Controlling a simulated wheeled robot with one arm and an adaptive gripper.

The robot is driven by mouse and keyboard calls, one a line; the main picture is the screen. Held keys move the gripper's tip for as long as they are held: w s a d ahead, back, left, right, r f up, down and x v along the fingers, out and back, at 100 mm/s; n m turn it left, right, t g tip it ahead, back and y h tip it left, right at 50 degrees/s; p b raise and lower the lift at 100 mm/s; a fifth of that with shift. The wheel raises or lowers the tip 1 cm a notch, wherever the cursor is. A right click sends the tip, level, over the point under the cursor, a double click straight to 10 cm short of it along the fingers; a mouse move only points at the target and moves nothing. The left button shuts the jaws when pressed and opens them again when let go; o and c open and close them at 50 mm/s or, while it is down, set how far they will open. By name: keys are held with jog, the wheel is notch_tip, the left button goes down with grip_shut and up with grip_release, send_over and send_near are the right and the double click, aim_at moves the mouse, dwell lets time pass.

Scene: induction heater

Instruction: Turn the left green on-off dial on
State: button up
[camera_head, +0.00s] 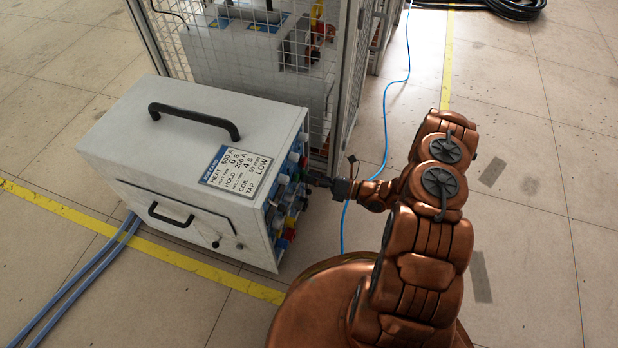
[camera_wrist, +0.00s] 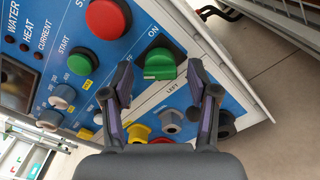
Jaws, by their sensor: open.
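The left green on-off dial (camera_wrist: 160,64) is in the wrist view, on a black square with "ON" and "OFF" beside it and "LEFT" printed below. My gripper (camera_wrist: 160,74) is open. Its two purple-padded fingers stand on either side of the dial in the picture, with the dial between the tips. I cannot tell whether they touch it. In the head view my gripper (camera_head: 318,181) is at the heater's control panel (camera_head: 287,190); the dial cannot be made out there.
A red button (camera_wrist: 107,18), a green button (camera_wrist: 79,61), grey knobs (camera_wrist: 62,96) and coloured sockets (camera_wrist: 138,132) surround the dial. The white heater box (camera_head: 150,130) stands on the floor. A mesh cage (camera_head: 260,40) is behind it, and a blue cable (camera_head: 385,120) runs nearby.

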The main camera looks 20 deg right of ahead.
jog(key=shift+w+a, duration=0.35)
jog(key=shift+a, duration=0.05)
grip_shut()
dwell(0.4)
